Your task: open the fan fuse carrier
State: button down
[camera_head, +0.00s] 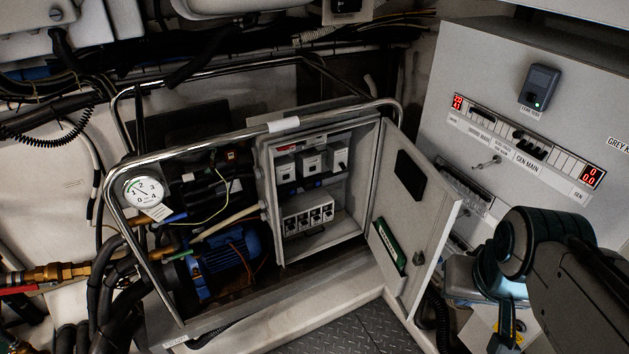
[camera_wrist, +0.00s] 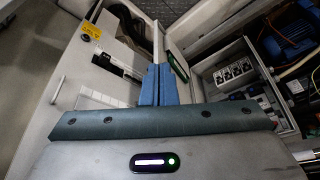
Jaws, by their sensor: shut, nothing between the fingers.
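The open grey electrical box (camera_head: 262,190) stands in the chiller frame. Inside it, a low white block (camera_head: 308,214) carries a row of several dark, round-faced units; it also shows in the wrist view (camera_wrist: 234,72). Above are several white-and-grey modules (camera_head: 312,161). No readable label tells me which part is the fan fuse carrier. The box door (camera_head: 420,195) is swung open to the right. My gripper's blue fingers (camera_wrist: 156,84) are together and empty, in front of the door's edge in the wrist view, apart from the box interior.
A chrome tube rail (camera_head: 230,138) crosses in front of the box top. A pressure gauge (camera_head: 143,191), a blue motor (camera_head: 228,262) and hoses fill the left. A grey panel (camera_head: 520,90) with red displays stands at right. Checker-plate floor (camera_head: 345,325) is clear below.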

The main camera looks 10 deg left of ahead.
aim_at(314, 219)
jog(key=z, duration=2.2)
jog(key=k, duration=1.1)
jog(key=u, duration=1.8)
jog(key=i, duration=0.5)
